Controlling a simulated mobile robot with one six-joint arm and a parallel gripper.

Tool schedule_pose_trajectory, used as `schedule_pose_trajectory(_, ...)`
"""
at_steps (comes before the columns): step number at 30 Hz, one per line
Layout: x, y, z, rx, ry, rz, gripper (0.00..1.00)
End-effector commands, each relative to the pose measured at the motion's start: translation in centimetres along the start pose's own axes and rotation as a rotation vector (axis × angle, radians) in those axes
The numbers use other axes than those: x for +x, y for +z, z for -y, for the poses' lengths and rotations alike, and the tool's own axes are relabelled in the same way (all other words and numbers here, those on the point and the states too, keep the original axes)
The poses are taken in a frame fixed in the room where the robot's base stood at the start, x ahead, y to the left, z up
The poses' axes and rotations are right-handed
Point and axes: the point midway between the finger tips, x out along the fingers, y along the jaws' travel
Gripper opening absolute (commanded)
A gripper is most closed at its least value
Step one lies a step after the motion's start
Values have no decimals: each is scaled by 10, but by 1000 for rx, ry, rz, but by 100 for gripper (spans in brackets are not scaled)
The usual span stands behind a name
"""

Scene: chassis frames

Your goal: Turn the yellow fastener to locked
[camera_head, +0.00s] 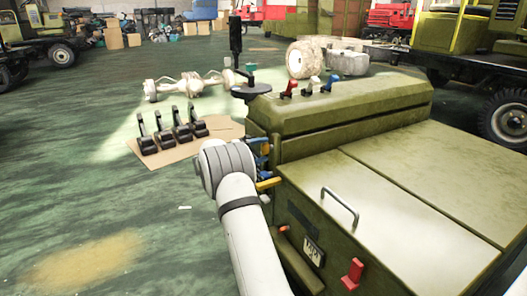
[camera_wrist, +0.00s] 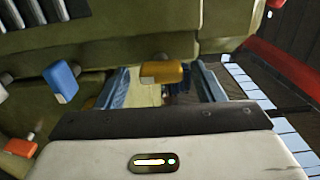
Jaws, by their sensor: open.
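The yellow fastener (camera_wrist: 162,73) is a short knob on the side of the olive-green chassis. It also shows in the head view (camera_head: 268,184), just right of my arm. My gripper (camera_wrist: 163,88) is open, with one blue finger on each side of the fastener's position in the wrist view. The fastener appears between or just beyond the fingertips; I cannot tell whether either finger touches it. In the head view my wrist hides most of the gripper. The fastener's base is partly hidden.
A blue knob (camera_wrist: 62,80) and an orange knob (camera_wrist: 20,147) sit left of my gripper in the wrist view. Red, white and blue levers (camera_head: 310,87) stand on the chassis top. A metal handle (camera_head: 340,207) and a red latch (camera_head: 352,274) are nearer.

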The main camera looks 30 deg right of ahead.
Motion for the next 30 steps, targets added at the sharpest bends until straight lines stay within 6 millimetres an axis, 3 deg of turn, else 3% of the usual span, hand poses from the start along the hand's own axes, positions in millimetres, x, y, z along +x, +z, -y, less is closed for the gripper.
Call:
schedule_pose_trajectory(4,-11,1,2,-1,0,2,62)
schedule_pose_trajectory(15,-69,0,1,-2,1,2,62)
schedule_pose_trajectory(20,-78,-1,0,-1,0,0,62)
schedule_pose_trajectory(30,-78,-1,-1,0,0,0,62)
